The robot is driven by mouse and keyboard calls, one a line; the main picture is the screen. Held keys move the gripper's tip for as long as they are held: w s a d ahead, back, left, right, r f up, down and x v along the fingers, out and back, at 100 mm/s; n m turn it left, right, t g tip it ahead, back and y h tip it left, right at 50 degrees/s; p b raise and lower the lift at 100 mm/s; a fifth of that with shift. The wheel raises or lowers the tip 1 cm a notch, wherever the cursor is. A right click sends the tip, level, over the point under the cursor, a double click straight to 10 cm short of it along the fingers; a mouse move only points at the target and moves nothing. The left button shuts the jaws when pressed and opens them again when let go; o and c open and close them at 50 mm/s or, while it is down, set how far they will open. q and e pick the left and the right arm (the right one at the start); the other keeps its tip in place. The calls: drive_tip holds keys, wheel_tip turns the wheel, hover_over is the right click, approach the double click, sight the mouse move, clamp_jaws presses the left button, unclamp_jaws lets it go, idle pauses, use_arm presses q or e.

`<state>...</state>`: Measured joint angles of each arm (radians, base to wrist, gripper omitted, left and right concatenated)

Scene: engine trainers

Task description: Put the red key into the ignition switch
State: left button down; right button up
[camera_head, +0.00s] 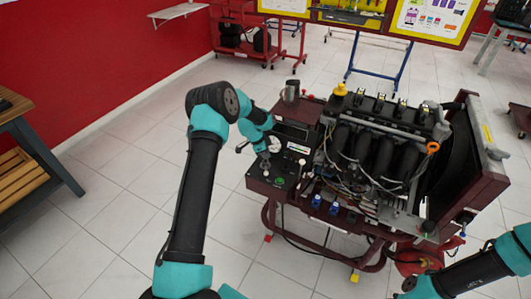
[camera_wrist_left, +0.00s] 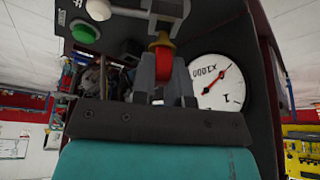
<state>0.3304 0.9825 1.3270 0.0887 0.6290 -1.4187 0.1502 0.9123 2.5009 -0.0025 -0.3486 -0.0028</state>
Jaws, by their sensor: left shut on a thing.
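My left gripper (camera_wrist_left: 163,75) is shut on the red key (camera_wrist_left: 164,62), which shows between its two grey fingers in the left wrist view. A yellow-brass piece (camera_wrist_left: 162,41) shows just beyond the red part, at the dark panel face. I cannot tell whether it belongs to the key or to the ignition switch, nor whether the key is inside the switch. In the head view my left gripper (camera_head: 264,156) is at the left edge of the engine trainer's control panel (camera_head: 265,183); the key and the switch cannot be made out there. My right gripper is out of view.
Beside the key in the wrist view are a white dial gauge (camera_wrist_left: 217,81), a green button (camera_wrist_left: 83,32) and a white button (camera_wrist_left: 98,9). The engine block (camera_head: 375,150) stands right of the panel. A wooden-slatted bench (camera_head: 20,175) is at left; open floor lies between.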

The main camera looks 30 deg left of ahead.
use_arm(q)
drive_tip(key=shift+f, duration=1)
idle(0.4)
drive_tip(key=c, duration=0.7)
unclamp_jaws()
drive_tip(key=shift+c, duration=0.2)
drive_tip(key=shift+r, duration=0.2)
drive_tip(key=shift+r, duration=1.3)
drive_tip(key=shift+r, duration=2.5)
